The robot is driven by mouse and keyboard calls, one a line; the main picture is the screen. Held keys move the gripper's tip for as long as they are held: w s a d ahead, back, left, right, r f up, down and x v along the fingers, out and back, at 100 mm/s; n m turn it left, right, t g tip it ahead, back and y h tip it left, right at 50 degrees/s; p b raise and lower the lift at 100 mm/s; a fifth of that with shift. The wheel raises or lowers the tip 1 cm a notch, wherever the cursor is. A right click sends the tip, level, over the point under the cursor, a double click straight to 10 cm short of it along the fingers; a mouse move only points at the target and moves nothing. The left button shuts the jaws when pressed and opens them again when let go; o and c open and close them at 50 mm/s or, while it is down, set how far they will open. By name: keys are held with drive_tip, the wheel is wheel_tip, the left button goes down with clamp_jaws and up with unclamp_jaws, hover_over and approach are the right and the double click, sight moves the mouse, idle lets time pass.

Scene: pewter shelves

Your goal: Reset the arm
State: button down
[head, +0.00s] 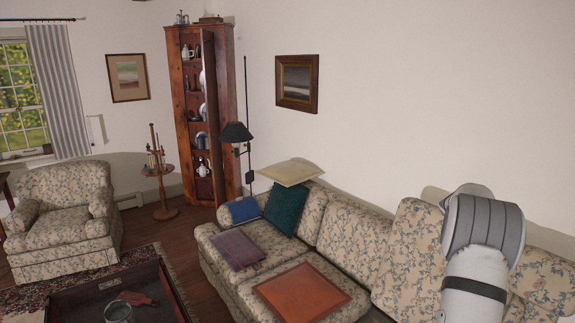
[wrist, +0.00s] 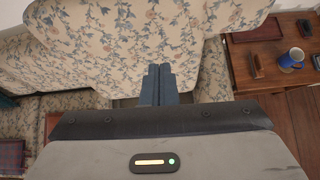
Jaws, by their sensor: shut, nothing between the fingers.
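My arm, a grey and white link with a dark band, shows at the lower right of the head view, in front of the floral sofa (head: 345,237). My gripper is not visible in the head view. In the wrist view my gripper (wrist: 157,72) is shut and empty, its dark fingers together in front of the sofa's floral cushions (wrist: 130,35). I cannot tell whether the fingertips touch the fabric.
A brown board (head: 302,293), a folded cloth (head: 237,249) and pillows (head: 286,208) lie on the sofa. A wooden table with a blue mug (wrist: 291,58) is at right in the wrist view. An armchair (head: 62,212) and a dark open-topped table (head: 75,300) stand left.

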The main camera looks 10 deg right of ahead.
drive_tip(key=s+a+r+m+y+b, duration=0.1)
drive_tip(key=s+a+r+m, duration=0.2)
drive_tip(key=a, duration=0.7)
drive_tip(key=s+a+r+m+y+b, duration=0.1)
drive_tip(key=s+a+m, duration=0.3)
drive_tip(key=a, duration=0.6)
drive_tip(key=s+a+r+m+y+b, duration=0.15)
drive_tip(key=a+m, duration=0.35)
drive_tip(key=a, duration=0.6)
drive_tip(key=s+a+f+m+y+b, duration=0.1)
drive_tip(key=s+a+f+m, duration=0.3)
drive_tip(key=s+a, duration=0.6)
drive_tip(key=s+a+f+m+g+y+b, duration=0.1)
drive_tip(key=s+a+f+m+y+b, duration=0.1)
drive_tip(key=s+a+m, duration=0.5)
drive_tip(key=s+a+f+y, duration=0.1)
drive_tip(key=s+a+y, duration=0.1)
drive_tip(key=s+a, duration=0.2)
drive_tip(key=shift+s+a+f, duration=0.3)
drive_tip(key=shift+s+f, duration=0.05)
drive_tip(key=shift+s, duration=1.45)
